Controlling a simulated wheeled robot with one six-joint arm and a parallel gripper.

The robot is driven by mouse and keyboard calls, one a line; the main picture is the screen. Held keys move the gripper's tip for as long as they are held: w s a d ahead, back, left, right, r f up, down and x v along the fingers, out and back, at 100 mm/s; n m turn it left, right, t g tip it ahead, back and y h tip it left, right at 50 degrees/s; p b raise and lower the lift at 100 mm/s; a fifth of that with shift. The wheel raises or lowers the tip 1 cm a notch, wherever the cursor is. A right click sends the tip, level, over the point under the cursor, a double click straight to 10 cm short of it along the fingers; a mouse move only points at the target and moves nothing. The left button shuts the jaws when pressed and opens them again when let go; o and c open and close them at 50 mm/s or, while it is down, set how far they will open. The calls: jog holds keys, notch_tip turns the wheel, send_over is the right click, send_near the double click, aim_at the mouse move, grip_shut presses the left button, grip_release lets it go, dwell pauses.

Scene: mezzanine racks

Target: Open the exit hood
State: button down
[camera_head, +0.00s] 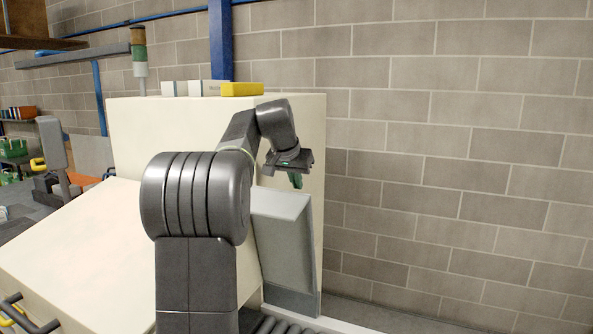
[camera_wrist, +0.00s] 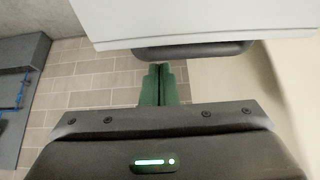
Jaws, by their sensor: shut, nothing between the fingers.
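The exit hood appears to be the light grey panel (camera_head: 284,235) on the cream machine, tilted down above the rollers. In the wrist view the panel (camera_wrist: 200,18) fills the top, with a dark handle bar (camera_wrist: 195,50) along its edge. My gripper (camera_head: 297,182) is at the panel's upper end, its green fingers together and empty. In the wrist view the fingertips (camera_wrist: 160,68) come close to the handle bar; I cannot tell whether they touch it. The handle does not show in the head view.
The cream machine body (camera_head: 145,125) stands behind and left of my arm. Conveyor rollers (camera_head: 285,324) run below the panel. A block wall (camera_head: 450,130) closes off the back and right. A yellow box (camera_head: 242,89) lies on top of the machine.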

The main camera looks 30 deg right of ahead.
aim_at(284, 201)
jog(key=shift+s+a, duration=0.45)
jog(key=shift+a, duration=0.1)
jog(key=shift+s+a+f, duration=0.15)
jog(key=shift+s+a, duration=0.2)
jog(key=shift+f, duration=0.1)
jog(key=shift+s+a+f+b, duration=0.35)
jog(key=shift+a+b, duration=0.1)
jog(key=shift+b, duration=0.6)
jog(key=s+a+b, duration=0.1)
jog(key=b, duration=0.1)
jog(key=s+a+f+h+b, duration=0.1)
jog(key=b, duration=0.1)
jog(key=shift+a+t, duration=0.3)
jog(key=shift+t, duration=0.1)
jog(key=shift+s+a+t+b, duration=0.3)
jog(key=shift+s+a+b, duration=0.35)
jog(key=shift+b, duration=0.4)
jog(key=shift+r, duration=0.15)
